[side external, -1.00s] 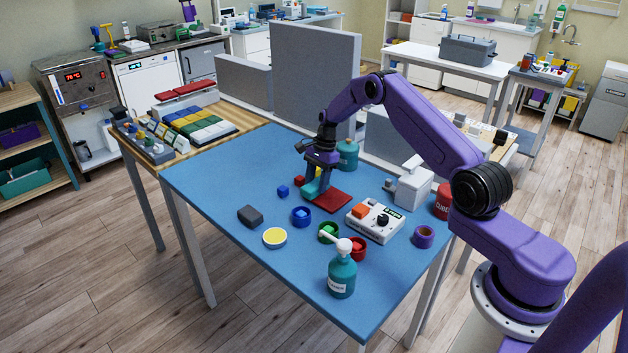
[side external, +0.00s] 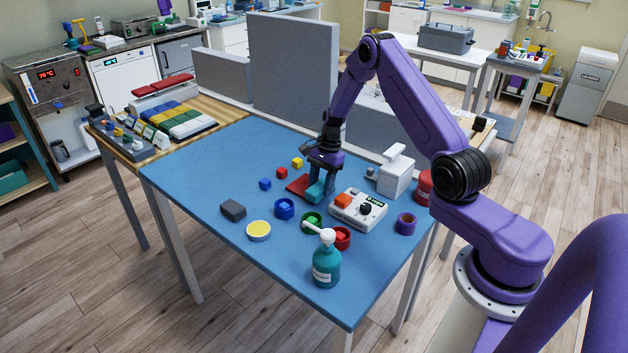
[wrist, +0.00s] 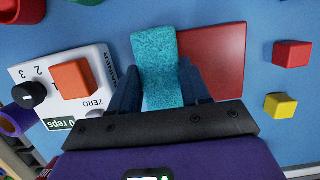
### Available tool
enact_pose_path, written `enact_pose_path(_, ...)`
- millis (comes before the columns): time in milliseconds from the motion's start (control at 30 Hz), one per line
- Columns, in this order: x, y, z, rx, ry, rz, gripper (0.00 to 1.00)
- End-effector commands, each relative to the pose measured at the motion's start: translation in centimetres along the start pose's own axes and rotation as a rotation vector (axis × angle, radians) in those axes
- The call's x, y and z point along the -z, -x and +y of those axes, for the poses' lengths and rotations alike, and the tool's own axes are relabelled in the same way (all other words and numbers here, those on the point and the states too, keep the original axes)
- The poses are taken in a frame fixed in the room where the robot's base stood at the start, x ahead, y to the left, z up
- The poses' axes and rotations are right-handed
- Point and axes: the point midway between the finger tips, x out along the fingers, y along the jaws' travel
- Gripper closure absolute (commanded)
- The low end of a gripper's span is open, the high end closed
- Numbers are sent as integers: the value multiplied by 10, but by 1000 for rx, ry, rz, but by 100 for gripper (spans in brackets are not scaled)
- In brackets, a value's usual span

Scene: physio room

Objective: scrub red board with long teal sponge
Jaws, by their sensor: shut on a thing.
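The red board (side external: 298,185) lies flat on the blue table. The long teal sponge (side external: 315,192) is upright or nearly so in my gripper (side external: 322,178), over the board's right part in the side view. In the wrist view the teal sponge (wrist: 157,62) sits between the two fingers of my gripper (wrist: 160,90), which are shut on it. There it overlaps the left edge of the red board (wrist: 212,55). I cannot tell whether the sponge presses on the board.
Red (wrist: 291,54) and yellow (wrist: 280,106) cubes lie near the board's other side. Coloured rings, a grey block (side external: 233,210) and a teal bottle (side external: 326,262) stand nearer the front.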

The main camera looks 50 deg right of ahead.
Motion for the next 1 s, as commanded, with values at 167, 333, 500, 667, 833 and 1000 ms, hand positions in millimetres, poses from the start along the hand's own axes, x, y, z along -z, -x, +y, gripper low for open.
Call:
enact_pose_path(167, -6, 23, 2, 4, 1, 1, 82)
enact_pose_path(333, -10, 35, 3, 0, 1, 1, 82)
enact_pose_path(500, -14, 50, 2, 1, 0, 0, 82)
enact_pose_path(667, -18, 64, 2, 1, 1, 1, 82)
enact_pose_path(833, -21, 76, 3, 0, 0, 0, 82)
enact_pose_path(1000, -22, 78, 3, -1, 0, 0, 82)
